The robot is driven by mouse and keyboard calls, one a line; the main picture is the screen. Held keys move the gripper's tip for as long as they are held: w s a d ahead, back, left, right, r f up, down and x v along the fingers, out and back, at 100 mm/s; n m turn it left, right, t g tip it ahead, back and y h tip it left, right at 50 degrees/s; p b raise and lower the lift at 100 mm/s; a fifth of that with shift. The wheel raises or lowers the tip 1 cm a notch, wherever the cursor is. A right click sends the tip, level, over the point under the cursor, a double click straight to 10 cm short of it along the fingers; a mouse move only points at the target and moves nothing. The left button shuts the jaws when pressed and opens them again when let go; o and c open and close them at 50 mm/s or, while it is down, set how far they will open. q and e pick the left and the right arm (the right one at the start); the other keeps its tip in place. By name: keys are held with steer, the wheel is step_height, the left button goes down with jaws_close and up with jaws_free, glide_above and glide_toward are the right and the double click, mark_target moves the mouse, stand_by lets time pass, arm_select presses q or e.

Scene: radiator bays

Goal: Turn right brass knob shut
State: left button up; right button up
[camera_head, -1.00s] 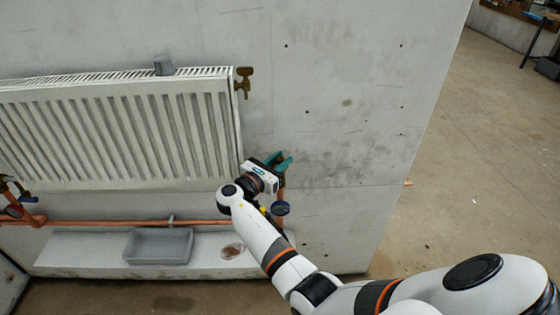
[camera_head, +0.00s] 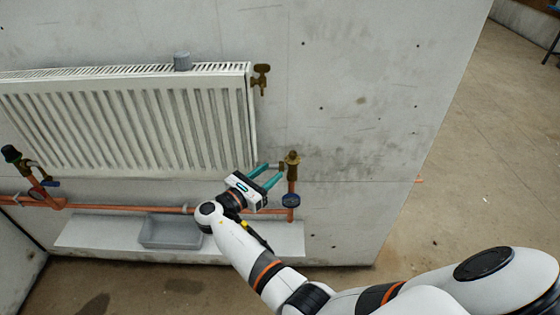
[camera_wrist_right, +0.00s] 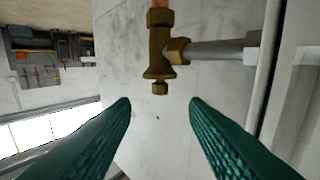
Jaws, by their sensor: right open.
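The right brass knob (camera_head: 292,158) tops a brass valve at the upper end of a copper pipe, right of the radiator's lower corner. In the wrist view the brass valve (camera_wrist_right: 158,50) is upside down, with its small knob end (camera_wrist_right: 160,88) facing the gap between my fingers. My right gripper (camera_head: 281,172) is open, its teal fingers pointing at the valve from the left. In the wrist view the fingertips (camera_wrist_right: 160,102) lie either side of the knob's line, with nothing between them. Whether they touch it cannot be told. My left gripper is not in view.
A white radiator (camera_head: 130,120) hangs on the concrete wall, with another brass fitting (camera_head: 261,78) at its upper right. A grey tray (camera_head: 172,232) stands on the ledge. A black-capped valve (camera_head: 12,154) is at far left.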

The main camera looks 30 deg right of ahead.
steer(key=shift+v, duration=0.8)
steer(key=shift+f, duration=0.15)
